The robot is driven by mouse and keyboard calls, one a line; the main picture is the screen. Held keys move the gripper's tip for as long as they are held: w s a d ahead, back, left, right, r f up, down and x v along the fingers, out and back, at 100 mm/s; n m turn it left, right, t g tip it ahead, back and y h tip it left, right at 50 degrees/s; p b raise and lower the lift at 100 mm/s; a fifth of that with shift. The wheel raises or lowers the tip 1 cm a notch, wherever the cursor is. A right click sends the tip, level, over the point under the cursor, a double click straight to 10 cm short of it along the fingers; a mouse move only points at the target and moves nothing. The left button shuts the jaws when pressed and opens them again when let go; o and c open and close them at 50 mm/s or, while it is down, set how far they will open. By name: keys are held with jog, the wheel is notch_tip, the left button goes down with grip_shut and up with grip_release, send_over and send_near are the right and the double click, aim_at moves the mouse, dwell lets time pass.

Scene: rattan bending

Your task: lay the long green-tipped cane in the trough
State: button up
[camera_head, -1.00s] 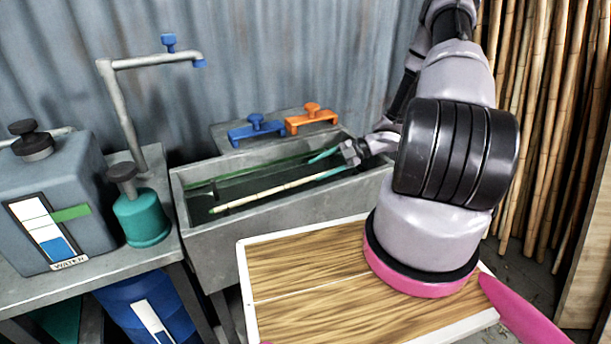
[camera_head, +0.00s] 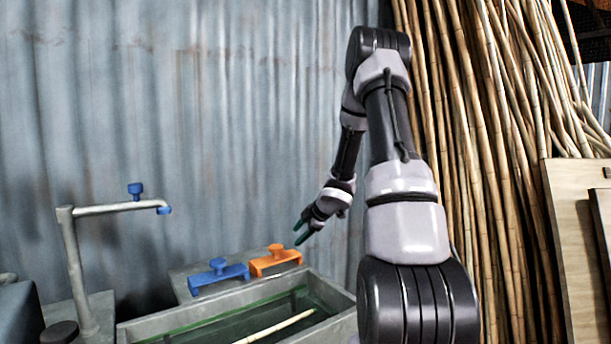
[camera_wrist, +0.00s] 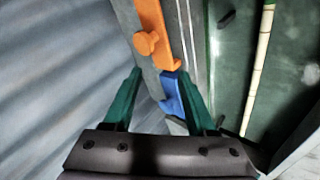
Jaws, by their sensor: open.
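A pale, jointed cane (camera_head: 277,327) lies lengthwise inside the grey trough (camera_head: 180,320). In the wrist view the cane (camera_wrist: 258,75) runs along the trough's dark green interior, with a bit of green at its upper end. The head view cuts off its near end. My gripper (camera_head: 303,231) is open and empty, its green fingers raised above the back of the trough. In the wrist view the fingers (camera_wrist: 161,84) are spread with no cane between them, and the cane lies off to their right.
A blue clamp-like piece (camera_head: 218,276) and an orange one (camera_head: 274,261) sit on the ledge behind the trough, below my gripper. A tap (camera_head: 110,210) stands at the left. Many tall canes (camera_head: 490,140) lean at the right. Corrugated metal (camera_head: 190,120) closes off the back.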

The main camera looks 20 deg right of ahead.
jog(key=s+r+m+h, duration=0.3)
jog(key=s+r+m, duration=0.25)
jog(key=r, duration=0.45)
jog(key=s+r+m+h, duration=0.3)
jog(key=s+r+m, duration=0.25)
jog(key=r, duration=0.55)
jog(key=s+a+r+m+y, duration=0.1)
jog(key=s+a+m, duration=0.2)
jog(key=s, duration=0.4)
jog(key=s+a+r+m+y, duration=0.2)
jog(key=s+a, duration=0.3)
jog(key=s, duration=0.3)
jog(key=s+a+r+m+g+y, duration=0.1)
jog(key=s+a+m, duration=0.3)
jog(key=s, duration=0.3)
jog(key=shift+s+a+r+m+y, duration=0.3)
jog(key=shift+s+m+y, duration=0.1)
jog(key=shift+m, duration=0.1)
